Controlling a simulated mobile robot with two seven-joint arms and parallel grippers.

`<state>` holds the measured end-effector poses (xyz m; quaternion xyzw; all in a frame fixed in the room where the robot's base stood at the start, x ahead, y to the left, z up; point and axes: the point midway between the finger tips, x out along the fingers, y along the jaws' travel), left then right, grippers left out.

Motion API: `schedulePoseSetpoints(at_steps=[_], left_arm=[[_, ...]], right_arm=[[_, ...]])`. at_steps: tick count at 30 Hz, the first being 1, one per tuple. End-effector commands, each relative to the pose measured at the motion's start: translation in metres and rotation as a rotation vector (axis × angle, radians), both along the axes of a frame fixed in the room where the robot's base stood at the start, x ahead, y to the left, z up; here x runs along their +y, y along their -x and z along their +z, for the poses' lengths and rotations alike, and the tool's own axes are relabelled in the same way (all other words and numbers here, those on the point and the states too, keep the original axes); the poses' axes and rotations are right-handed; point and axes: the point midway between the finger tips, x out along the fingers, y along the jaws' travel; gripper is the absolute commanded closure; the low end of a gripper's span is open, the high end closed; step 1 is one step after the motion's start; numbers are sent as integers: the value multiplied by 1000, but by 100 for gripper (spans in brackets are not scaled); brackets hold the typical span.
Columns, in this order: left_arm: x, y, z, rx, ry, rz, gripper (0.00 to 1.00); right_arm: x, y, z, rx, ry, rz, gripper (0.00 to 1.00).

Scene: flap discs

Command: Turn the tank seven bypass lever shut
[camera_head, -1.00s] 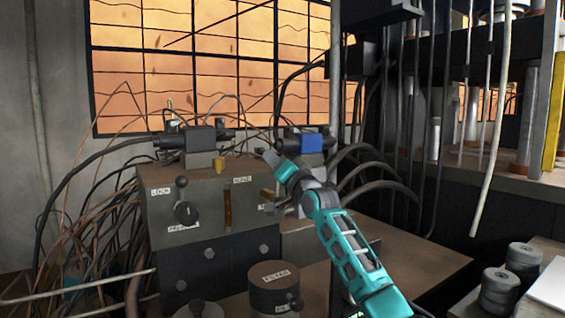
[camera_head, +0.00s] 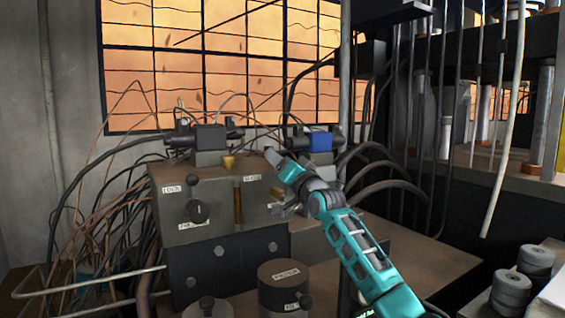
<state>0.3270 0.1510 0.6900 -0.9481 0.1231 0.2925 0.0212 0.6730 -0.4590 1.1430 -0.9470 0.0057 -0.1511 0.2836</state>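A grey-brown metal valve block (camera_head: 218,206) stands left of centre. Its front carries a dark rotary lever (camera_head: 198,211) with a black ball knob (camera_head: 193,180) standing above the hub. A label reading like "LOCK" is left of the knob, and another label is below the hub. No marking legible as tank seven shows. My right gripper (camera_head: 272,157) is at the end of the teal arm, by the block's upper right corner, to the right of the lever and apart from it. Its fingers are small and seen at an angle, so their opening is unclear. My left gripper is out of view.
A brass upright strip (camera_head: 238,204) is on the block's front. A blue-topped valve (camera_head: 318,142) and thick black hoses (camera_head: 385,188) lie behind my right arm. Brown cables (camera_head: 105,215) crowd the left. A dark round canister (camera_head: 285,285) stands in front. Grey cylinders (camera_head: 512,290) stand at lower right.

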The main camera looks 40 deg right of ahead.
Motion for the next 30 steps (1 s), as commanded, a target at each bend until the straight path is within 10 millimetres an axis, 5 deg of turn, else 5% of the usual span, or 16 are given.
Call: schedulePoseSetpoints(at_steps=[14,30], left_arm=[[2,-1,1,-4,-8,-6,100],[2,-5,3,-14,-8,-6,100]], right_arm=[[-1,12,-4,1,2,-3,42],[9,97,-29,1,2,-3,42]])
